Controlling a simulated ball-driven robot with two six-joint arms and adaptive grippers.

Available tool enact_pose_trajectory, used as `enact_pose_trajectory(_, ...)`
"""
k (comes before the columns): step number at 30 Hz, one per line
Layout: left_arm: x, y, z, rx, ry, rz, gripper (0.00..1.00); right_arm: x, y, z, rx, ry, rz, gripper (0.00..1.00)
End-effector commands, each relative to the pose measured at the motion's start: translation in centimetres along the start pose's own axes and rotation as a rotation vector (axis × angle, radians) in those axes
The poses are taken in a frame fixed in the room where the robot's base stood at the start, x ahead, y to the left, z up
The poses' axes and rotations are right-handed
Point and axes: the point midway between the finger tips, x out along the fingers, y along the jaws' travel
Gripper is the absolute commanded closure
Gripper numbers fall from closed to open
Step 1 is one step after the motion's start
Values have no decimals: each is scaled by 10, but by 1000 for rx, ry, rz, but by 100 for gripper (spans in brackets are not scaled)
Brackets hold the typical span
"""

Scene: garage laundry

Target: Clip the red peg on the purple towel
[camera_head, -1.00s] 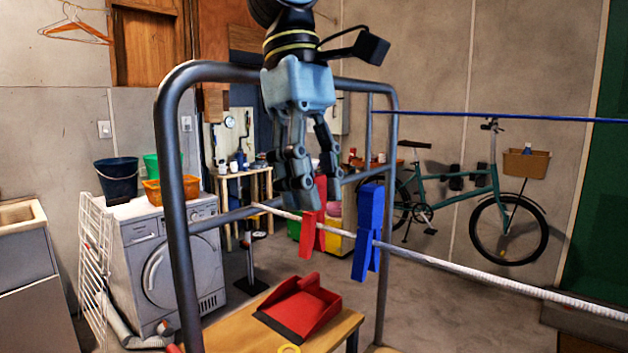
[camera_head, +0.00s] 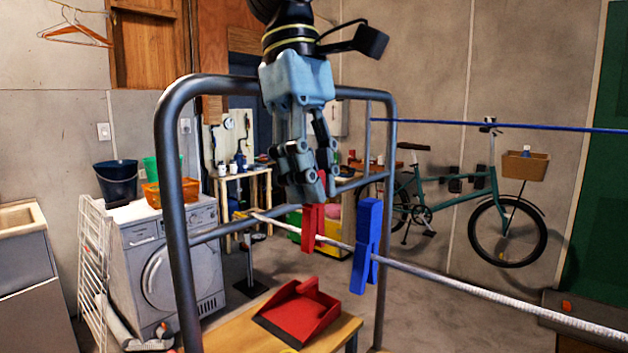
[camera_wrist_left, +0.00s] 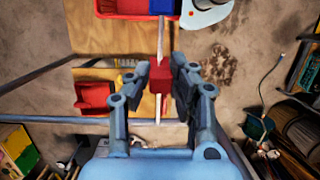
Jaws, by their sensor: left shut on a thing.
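A red peg (camera_head: 312,226) hangs on the white line (camera_head: 450,273), left of a blue peg (camera_head: 366,245). My left gripper (camera_head: 318,190) comes down from above and is shut on the top of the red peg. In the left wrist view, the red peg (camera_wrist_left: 160,77) sits between the two fingertips, with the white line running below it. The fingers hide the top of the peg in the head view. No purple towel shows in these frames. My right gripper is out of view.
A grey metal frame (camera_head: 174,180) stands around the lines. A blue line (camera_head: 500,124) runs higher at the back. A red dustpan (camera_head: 298,310) lies on a wooden table (camera_head: 225,335) below. A washing machine (camera_head: 165,265) stands left and a bicycle (camera_head: 460,205) right.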

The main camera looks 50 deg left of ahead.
Motion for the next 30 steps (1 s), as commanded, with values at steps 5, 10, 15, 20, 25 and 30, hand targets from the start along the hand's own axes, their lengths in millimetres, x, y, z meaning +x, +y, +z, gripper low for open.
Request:
enact_pose_trajectory(5,-12,0,3,0,0,1,100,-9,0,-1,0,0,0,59)
enact_pose_trajectory(10,-21,0,5,0,1,1,100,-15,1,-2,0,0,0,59)
enact_pose_trajectory(15,-30,-1,8,1,1,1,100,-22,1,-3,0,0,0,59)
enact_pose_trajectory(20,-34,-1,9,0,1,1,100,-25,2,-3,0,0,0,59)
enact_pose_trajectory(25,-34,-1,8,0,1,1,100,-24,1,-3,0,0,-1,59)
enact_pose_trajectory(30,-33,-1,8,0,0,0,100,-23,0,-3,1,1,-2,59)
